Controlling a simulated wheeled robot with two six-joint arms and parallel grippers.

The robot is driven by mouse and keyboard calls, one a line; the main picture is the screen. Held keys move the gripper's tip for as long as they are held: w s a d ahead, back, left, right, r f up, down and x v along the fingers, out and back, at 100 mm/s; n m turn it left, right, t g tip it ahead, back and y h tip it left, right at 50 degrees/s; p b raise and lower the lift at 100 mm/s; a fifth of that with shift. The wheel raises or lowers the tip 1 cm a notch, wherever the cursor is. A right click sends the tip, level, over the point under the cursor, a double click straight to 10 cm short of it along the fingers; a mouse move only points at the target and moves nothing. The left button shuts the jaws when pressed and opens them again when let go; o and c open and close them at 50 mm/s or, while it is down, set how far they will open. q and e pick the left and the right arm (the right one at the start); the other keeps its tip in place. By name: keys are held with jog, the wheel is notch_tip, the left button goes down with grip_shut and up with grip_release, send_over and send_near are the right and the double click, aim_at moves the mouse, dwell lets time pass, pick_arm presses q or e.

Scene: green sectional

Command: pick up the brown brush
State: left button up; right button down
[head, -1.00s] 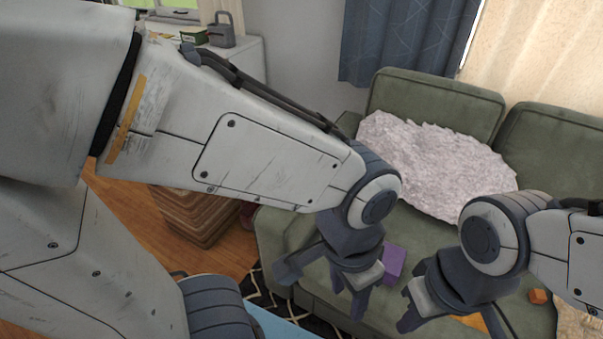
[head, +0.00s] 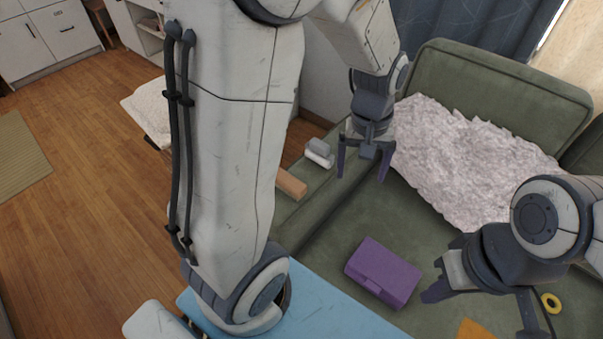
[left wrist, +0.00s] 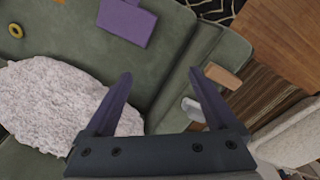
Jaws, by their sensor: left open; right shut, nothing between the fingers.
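A brown oblong piece (head: 290,184), which looks like the brown brush, lies on the sofa's left armrest, partly behind my left arm in the head view. It also shows in the left wrist view (left wrist: 223,77), just right of one fingertip; no bristles can be made out. My left gripper (head: 362,174) is open and empty above the sofa, to the right of the brown piece and apart from it. Its spread fingers show in the left wrist view (left wrist: 160,75). My right gripper (head: 436,290) is shut and empty, near the purple box.
A grey and white item (head: 319,152) lies on the armrest beyond the brown piece. A purple box (head: 384,272) and a yellow ring (head: 551,303) are on the green seat. A fluffy pale blanket (head: 465,160) covers part of the sofa. A blue surface (head: 335,305) is in front.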

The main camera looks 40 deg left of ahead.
pick_arm(q)
jog(key=w+a+f+n+b, duration=0.2)
jog(key=w+a+f+n, duration=0.2)
jog(key=a+f+n, duration=0.55)
jog(key=n+b, duration=0.2)
send_over(288, 179)
notch_tip(288, 179, down, 9)
jog(key=shift+s+a+r, duration=0.1)
jog(key=shift+a+r, duration=0.05)
jog(key=shift+r, duration=0.05)
jog(key=shift+f+b, duration=0.3)
jog(key=shift+f, duration=2.85)
pick_arm(e)
notch_tip(288, 179, down, 6)
jog(key=shift+s+r, duration=0.1)
pick_arm(q)
jog(key=shift+c, duration=0.3)
grip_shut()
